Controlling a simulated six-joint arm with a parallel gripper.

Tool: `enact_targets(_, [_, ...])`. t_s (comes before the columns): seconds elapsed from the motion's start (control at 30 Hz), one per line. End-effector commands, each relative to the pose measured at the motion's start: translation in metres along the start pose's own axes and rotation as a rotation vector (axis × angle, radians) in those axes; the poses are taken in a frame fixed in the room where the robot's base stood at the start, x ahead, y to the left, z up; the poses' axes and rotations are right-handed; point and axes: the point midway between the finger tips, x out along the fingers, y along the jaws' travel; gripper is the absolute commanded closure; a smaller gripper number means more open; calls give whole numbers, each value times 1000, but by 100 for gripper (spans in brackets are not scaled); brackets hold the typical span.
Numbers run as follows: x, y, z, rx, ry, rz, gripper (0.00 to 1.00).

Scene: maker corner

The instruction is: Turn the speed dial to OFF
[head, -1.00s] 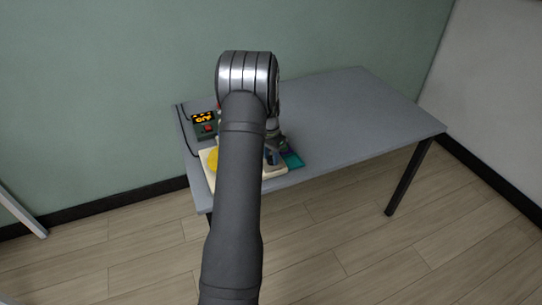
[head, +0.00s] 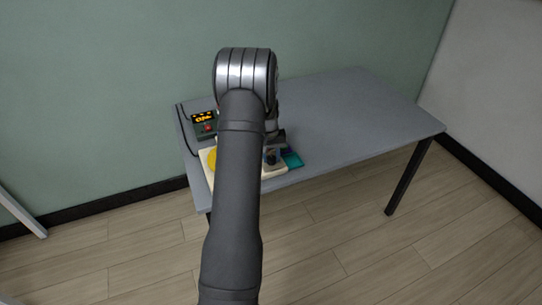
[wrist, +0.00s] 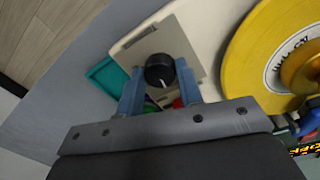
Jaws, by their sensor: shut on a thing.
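The speed dial (wrist: 157,67) is a round black knob with a white pointer line, on a grey plate (wrist: 150,42) set on a cream base (wrist: 128,38). In the wrist view the pointer faces down toward my gripper's palm. I cannot read any OFF mark on the plate. My gripper (wrist: 160,79) has its two blue fingers on either side of the knob, shut on it. In the head view my gripper (head: 272,151) is partly hidden behind my arm, over the right part of the cream base.
A large yellow disc (wrist: 250,45) sits on the base beside the dial. A teal tray (head: 292,159) lies to the right. The grey table (head: 350,120) is clear farther right.

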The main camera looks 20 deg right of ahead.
Motion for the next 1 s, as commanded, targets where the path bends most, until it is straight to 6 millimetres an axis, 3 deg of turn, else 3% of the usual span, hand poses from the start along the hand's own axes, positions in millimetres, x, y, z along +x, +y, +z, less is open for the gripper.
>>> enact_targets(0.33, [-1,0,0,-131,10,0,90])
enact_targets(0.87, [-1,0,0,-153,12,1,90])
enact_targets(0.9, [-1,0,0,-153,12,1,61])
enact_targets(1.0, [-1,0,0,-153,12,1,45])
